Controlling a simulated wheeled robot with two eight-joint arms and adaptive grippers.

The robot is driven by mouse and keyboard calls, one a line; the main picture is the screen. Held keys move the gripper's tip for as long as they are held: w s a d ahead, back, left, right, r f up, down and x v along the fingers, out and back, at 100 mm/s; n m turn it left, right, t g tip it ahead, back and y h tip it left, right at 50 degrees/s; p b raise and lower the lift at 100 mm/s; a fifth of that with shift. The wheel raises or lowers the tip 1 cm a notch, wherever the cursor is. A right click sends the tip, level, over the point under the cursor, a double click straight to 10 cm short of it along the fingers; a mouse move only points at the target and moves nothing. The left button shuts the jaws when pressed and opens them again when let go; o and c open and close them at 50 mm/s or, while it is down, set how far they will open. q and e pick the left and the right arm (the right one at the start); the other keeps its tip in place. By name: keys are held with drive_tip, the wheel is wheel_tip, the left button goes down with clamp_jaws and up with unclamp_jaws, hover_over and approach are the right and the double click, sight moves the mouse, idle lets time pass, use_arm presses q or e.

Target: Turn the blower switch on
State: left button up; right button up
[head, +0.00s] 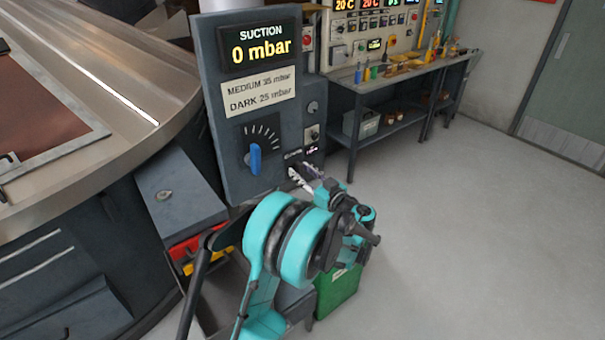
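The grey suction panel (211,110) stands at centre-left, with a display (258,48) reading 0 mbar. A blue knob (255,158) points down below a dial scale. On the narrow column at the panel's right are a round control (313,107) and a small switch (312,133). Small label plates sit below them, too small to read, so I cannot tell which control is the blower switch. My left gripper (299,174) is just below these labels, its fingertips toward the column. Its fingers look apart, with nothing seen between them. The column's lower part is hidden behind it. My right gripper is out of view.
A large round metal machine (130,65) fills the left. Red and yellow bins (194,250) and a green container (338,290) are low near my arm. A workbench (400,75) with small items stands behind. The floor (480,230) at the right is clear.

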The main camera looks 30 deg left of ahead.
use_arm(q)
drive_tip(key=shift+c, duration=0.2)
clamp_jaws()
drive_tip(key=shift+m, duration=0.3)
drive_tip(key=m+b, duration=0.1)
drive_tip(key=m, duration=0.2)
drive_tip(key=shift+w+m, duration=0.1)
drive_tip(key=shift+m, duration=0.2)
drive_tip(key=m, duration=0.4)
drive_tip(key=m+b, duration=0.1)
drive_tip(key=m, duration=0.4)
drive_tip(key=m+b, duration=0.1)
drive_tip(key=m, duration=0.3)
drive_tip(key=shift+w+d+f+m, duration=0.1)
drive_tip(key=shift+w+f+m, duration=0.05)
drive_tip(key=shift+f+m, duration=0.2)
drive_tip(key=shift+m, duration=0.25)
